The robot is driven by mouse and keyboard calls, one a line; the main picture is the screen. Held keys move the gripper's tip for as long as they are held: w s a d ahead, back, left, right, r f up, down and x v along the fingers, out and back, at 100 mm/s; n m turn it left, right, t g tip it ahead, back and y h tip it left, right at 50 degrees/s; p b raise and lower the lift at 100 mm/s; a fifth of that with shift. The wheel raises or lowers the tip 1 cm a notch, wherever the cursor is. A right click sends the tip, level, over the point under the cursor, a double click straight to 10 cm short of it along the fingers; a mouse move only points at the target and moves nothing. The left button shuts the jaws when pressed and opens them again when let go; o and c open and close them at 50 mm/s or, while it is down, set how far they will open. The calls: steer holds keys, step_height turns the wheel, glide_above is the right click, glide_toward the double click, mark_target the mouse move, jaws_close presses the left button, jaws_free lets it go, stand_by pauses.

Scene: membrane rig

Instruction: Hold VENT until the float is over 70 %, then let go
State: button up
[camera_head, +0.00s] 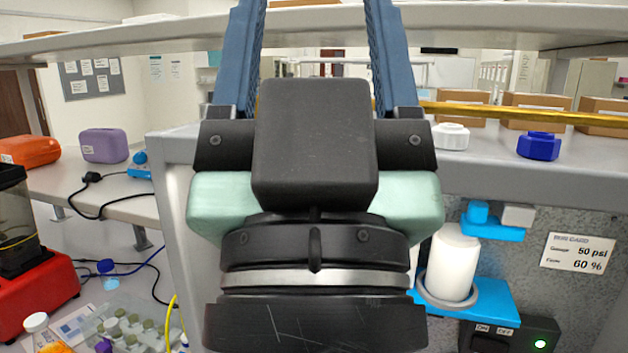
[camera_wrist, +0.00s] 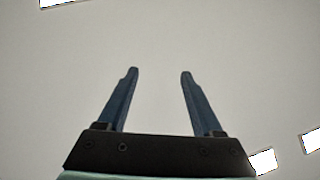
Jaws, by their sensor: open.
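My gripper (camera_wrist: 159,72) is open and empty. In the wrist view its two blue fingers point at a plain pale surface, probably the ceiling, with nothing between them. In the head view its dark body stands upright in the middle and hides much of the rig behind it. No label reading VENT and no float scale can be made out. A white valve knob (camera_head: 451,136) and a blue knob (camera_head: 538,146) sit on the rig's grey ledge, right of my gripper. A white cylinder (camera_head: 453,263) stands in a blue holder (camera_head: 492,303) below them.
A card (camera_head: 578,254) on the rig panel reads 50 psi and 60 %. A black ON/OFF box (camera_head: 510,335) shows a green light. A yellow bar (camera_head: 520,113) and cardboard boxes (camera_head: 604,108) are behind. Red equipment (camera_head: 38,295) and a purple case (camera_head: 104,145) are left.

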jaws_close()
stand_by(1.4)
